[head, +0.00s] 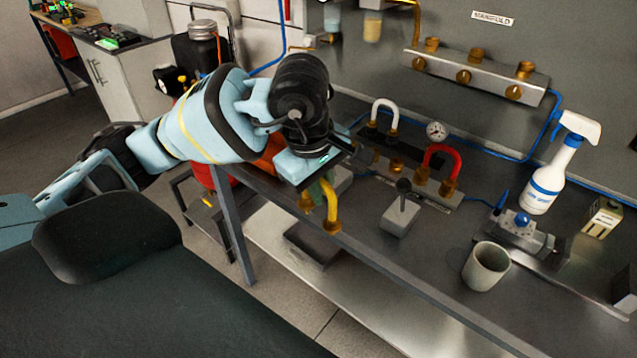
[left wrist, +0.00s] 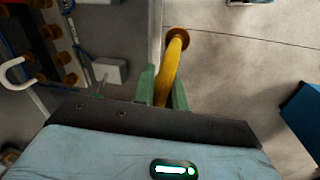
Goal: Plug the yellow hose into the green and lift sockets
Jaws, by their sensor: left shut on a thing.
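The yellow hose (head: 331,203) is a short bent piece with brass ends, and it hangs at the bench's front edge in the head view. My left gripper (head: 318,190) is shut on it. In the left wrist view the hose (left wrist: 172,65) sits between the green fingers of the gripper (left wrist: 163,86), with one brass end (left wrist: 178,33) pointing away. On the bench a socket block (head: 433,195) carries brass sockets, a white hose loop (head: 384,105) and a red hose loop (head: 443,152). Labels for green and lift are too small to read. My right gripper is not in view.
A grey lever box (head: 400,217) stands close right of the held hose. A cup (head: 486,266), spray bottle (head: 553,165) and blue-knobbed valve (head: 522,220) are further right. A gauge (head: 437,131) stands behind the red loop. A manifold (head: 475,75) is on the back wall.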

